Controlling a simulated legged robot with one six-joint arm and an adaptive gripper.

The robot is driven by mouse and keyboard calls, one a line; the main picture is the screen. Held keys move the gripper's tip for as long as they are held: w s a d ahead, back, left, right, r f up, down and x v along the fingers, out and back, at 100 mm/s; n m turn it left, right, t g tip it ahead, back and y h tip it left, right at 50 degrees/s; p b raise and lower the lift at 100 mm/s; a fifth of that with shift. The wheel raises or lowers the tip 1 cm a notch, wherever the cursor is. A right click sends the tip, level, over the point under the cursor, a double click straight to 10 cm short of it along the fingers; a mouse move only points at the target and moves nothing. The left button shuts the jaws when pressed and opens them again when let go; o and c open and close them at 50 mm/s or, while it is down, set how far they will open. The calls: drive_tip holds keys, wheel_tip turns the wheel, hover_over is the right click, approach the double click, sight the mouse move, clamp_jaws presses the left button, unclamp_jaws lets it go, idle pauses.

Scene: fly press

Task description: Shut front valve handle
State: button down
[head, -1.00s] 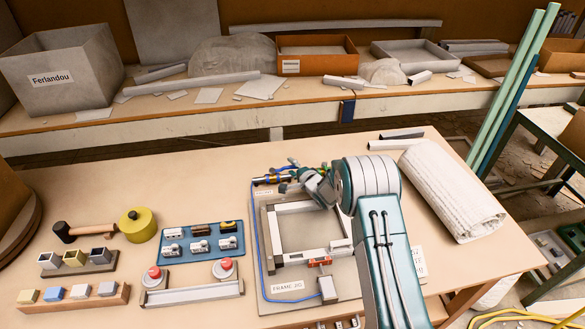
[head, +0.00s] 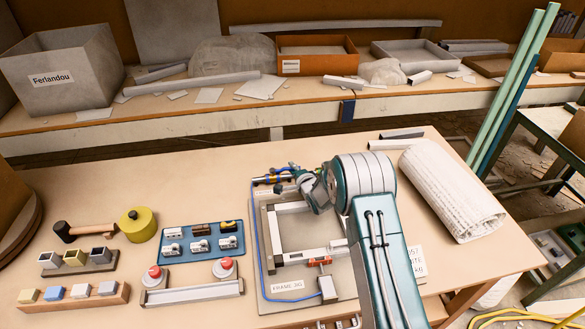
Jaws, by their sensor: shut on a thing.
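The front valve (head: 268,179), with an orange and dark body, is at the back left corner of the frame jig plate (head: 285,293). A blue hose (head: 256,235) runs from it down the plate's left side. My gripper (head: 287,179) is at the right end of this valve, low over the plate, and is shut on the valve handle. The fingers cover the handle, so its angle cannot be told. My wrist and arm come in from the right and hide part of the jig's right side.
A grey square frame (head: 276,225) lies on the jig just in front of my gripper. A blue tray (head: 202,256) of small parts and a bar with two red buttons (head: 192,296) are to the left. A rolled white cloth (head: 450,190) is to the right. The table's back left is clear.

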drive_tip(key=s+m+h, duration=0.1)
drive_tip(key=h, duration=0.1)
drive_tip(key=s+m+t+h, duration=0.1)
drive_tip(key=m+h, duration=0.1)
drive_tip(key=s+m+h, duration=0.1)
drive_tip(key=h, duration=0.1)
drive_tip(key=shift+a+f+t, duration=0.3)
drive_tip(key=shift+t, duration=0.1)
drive_tip(key=s+m+h, duration=0.1)
drive_tip(key=m+h, duration=0.1)
drive_tip(key=s+a+m+h, duration=0.1)
drive_tip(key=m+h, duration=0.1)
drive_tip(key=shift+a+h, duration=0.1)
drive_tip(key=shift+h, duration=0.3)
drive_tip(key=m+g+h, duration=0.1)
drive_tip(key=s+a+m+g+h, duration=0.1)
drive_tip(key=h, duration=0.1)
drive_tip(key=m+h, duration=0.2)
drive_tip(key=shift+s+a+g, duration=0.35)
drive_tip(key=shift+a+g, duration=0.05)
drive_tip(key=shift+s+a+m+g+h, duration=0.2)
drive_tip(key=shift+a+m+g+h, duration=0.35)
drive_tip(key=shift+m+g+h, duration=0.5)
drive_tip(key=shift+s+a+m+g+h, duration=0.2)
drive_tip(key=shift+a+m+g+h, duration=0.35)
drive_tip(key=shift+m+g+h, duration=0.45)
drive_tip(key=shift+m, duration=0.25)
drive_tip(key=c, duration=0.6)
unclamp_jaws()
drive_tip(key=shift+a, duration=0.2)
